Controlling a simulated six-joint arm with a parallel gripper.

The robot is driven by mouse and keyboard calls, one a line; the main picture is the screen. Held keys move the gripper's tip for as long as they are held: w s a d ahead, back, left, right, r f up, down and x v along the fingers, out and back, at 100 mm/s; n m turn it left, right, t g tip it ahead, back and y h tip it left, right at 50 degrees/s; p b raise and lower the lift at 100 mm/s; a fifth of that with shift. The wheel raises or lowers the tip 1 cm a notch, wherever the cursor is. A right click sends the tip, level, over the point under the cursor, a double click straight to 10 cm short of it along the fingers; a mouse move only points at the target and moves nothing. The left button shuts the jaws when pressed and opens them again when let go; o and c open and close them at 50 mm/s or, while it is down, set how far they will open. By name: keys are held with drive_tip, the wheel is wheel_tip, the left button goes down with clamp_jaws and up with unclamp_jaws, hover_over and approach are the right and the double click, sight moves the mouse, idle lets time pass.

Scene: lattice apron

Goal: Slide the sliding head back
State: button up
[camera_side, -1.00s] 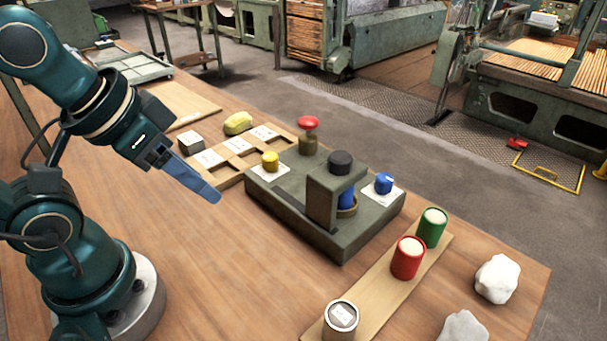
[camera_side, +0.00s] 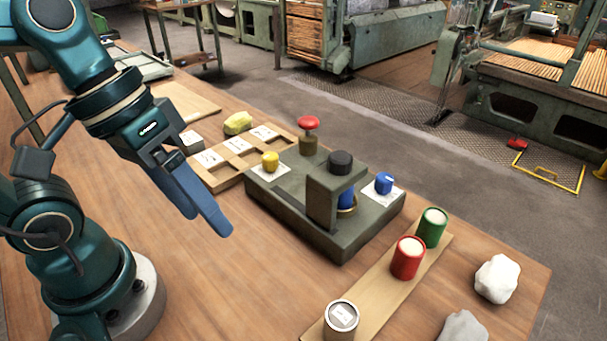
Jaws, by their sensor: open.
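The sliding head (camera_side: 322,204) is a grey-green upright block with a black knob (camera_side: 340,161) on top. It stands on a grey-green base (camera_side: 372,228), towards the middle of it.
A yellow knob (camera_side: 270,161) and a blue knob (camera_side: 384,183) sit on white cards on the base. A red-topped post (camera_side: 308,130) rises behind. A wooden tray (camera_side: 228,172) lies back left. A board (camera_side: 377,291) with several canisters lies front right. Table left of the base is clear.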

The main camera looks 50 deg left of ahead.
drive_tip(key=w+d+r+n+g+h, duration=0.2)
drive_tip(key=d+n+g+h, duration=0.2)
drive_tip(key=d+n+h, duration=0.15)
drive_tip(key=n+t+h, duration=0.5)
drive_tip(key=n+h, duration=0.3)
drive_tip(key=n, duration=0.3)
approach(352, 164)
drive_tip(key=s+d+r, duration=0.4)
drive_tip(key=s+d, duration=0.1)
drive_tip(key=w+a+f+n+t, duration=0.2)
drive_tip(key=a+f+n+t, duration=0.2)
drive_tip(key=a+f+n, duration=0.1)
drive_tip(key=shift+y, duration=0.25)
drive_tip(key=x, duration=1.2)
drive_tip(key=shift+w+a+r, duration=0.1)
drive_tip(key=shift+w+r, duration=0.05)
drive_tip(key=shift+w, duration=0.1)
clamp_jaws()
